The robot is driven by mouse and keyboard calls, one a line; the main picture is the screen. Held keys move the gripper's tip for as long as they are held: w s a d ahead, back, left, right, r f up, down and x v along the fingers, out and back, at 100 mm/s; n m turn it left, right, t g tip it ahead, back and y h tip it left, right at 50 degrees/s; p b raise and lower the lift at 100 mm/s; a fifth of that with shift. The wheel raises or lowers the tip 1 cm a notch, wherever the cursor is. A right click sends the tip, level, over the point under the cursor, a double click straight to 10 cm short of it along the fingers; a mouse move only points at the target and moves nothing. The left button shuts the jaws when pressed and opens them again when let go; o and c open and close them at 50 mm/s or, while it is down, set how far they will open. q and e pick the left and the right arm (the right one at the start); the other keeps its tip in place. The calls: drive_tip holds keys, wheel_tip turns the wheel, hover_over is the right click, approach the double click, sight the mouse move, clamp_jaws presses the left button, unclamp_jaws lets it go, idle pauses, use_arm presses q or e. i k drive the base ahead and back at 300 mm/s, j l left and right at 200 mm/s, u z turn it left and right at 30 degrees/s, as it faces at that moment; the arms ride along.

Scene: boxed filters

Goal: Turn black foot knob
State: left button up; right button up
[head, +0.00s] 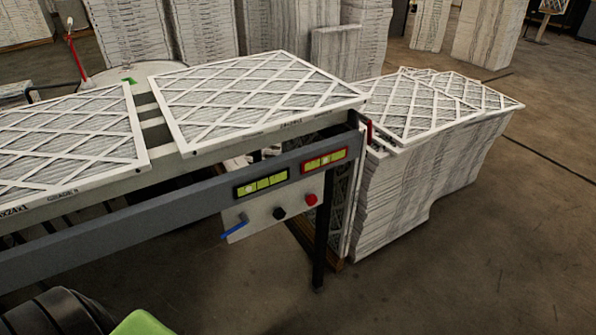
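A small black knob (279,213) sits on a pale control panel (258,216) under the near side of the conveyor frame. A red button (311,199) is to its right and a blue lever (236,228) is to its left. The knob is too small to tell which way it is turned. Neither of my grippers shows in the view, and nothing touches the knob. A dark ribbed part and a green part at the bottom left may be mine.
White framed filters (258,90) lie on the conveyor (180,222). Two green-yellow label plates (262,184) are on its side rail. A dark leg (321,235) stands just right of the panel. A tall filter stack (415,185) is at the right. The floor in front is clear.

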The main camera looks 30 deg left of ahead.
sight(278, 214)
drive_tip(key=u, duration=1.05)
